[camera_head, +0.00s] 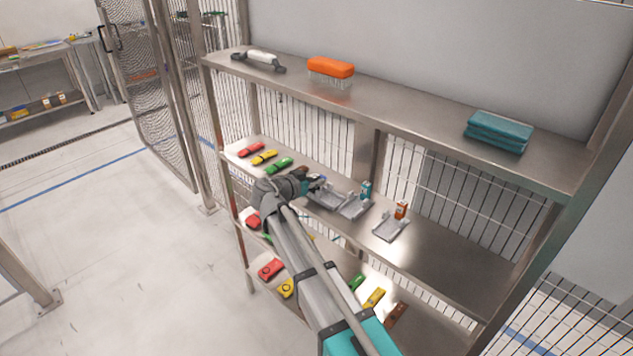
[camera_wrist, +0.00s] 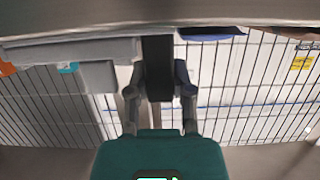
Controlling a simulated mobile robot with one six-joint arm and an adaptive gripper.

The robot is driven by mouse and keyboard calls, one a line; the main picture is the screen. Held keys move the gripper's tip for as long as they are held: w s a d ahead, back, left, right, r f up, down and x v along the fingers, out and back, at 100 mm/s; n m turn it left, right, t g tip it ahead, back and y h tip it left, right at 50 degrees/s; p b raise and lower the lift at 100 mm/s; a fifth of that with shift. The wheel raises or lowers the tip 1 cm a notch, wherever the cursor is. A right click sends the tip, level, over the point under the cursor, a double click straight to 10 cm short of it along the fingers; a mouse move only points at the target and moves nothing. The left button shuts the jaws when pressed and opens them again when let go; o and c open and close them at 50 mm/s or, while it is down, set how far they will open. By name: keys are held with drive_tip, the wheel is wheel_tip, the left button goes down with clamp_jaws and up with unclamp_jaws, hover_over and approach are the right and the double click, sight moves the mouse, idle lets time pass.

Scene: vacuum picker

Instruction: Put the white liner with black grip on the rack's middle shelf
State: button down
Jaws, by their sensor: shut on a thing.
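My gripper (camera_wrist: 161,84) is shut on a black upright piece (camera_wrist: 158,58) in the wrist view, which looks like the black grip of the liner. Its white part cannot be made out clearly against the grey shapes behind. In the head view my gripper (camera_head: 305,182) is over the left-centre of the rack's middle shelf (camera_head: 440,255), beside grey trays (camera_head: 356,208), and my arm hides part of the shelf. Whether the held piece touches the shelf cannot be told.
Red, yellow and green items (camera_head: 265,157) lie left on the middle shelf. Another grey tray (camera_head: 388,229) stands right of my gripper, with bare shelf beyond. The top shelf (camera_head: 410,115) overhangs and holds an orange-topped brush (camera_head: 331,68) and folded teal cloths (camera_head: 498,132).

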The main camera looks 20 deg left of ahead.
drive_tip(key=c, duration=0.5)
unclamp_jaws()
drive_tip(key=shift+f, duration=0.1)
drive_tip(key=shift+s+r, duration=0.1)
drive_tip(key=shift+r, duration=0.15)
drive_tip(key=p+v, duration=0.4)
drive_tip(key=v, duration=0.7)
drive_tip(key=shift+s+a, duration=0.15)
drive_tip(key=shift+s, duration=0.2)
drive_tip(key=shift+r, duration=0.15)
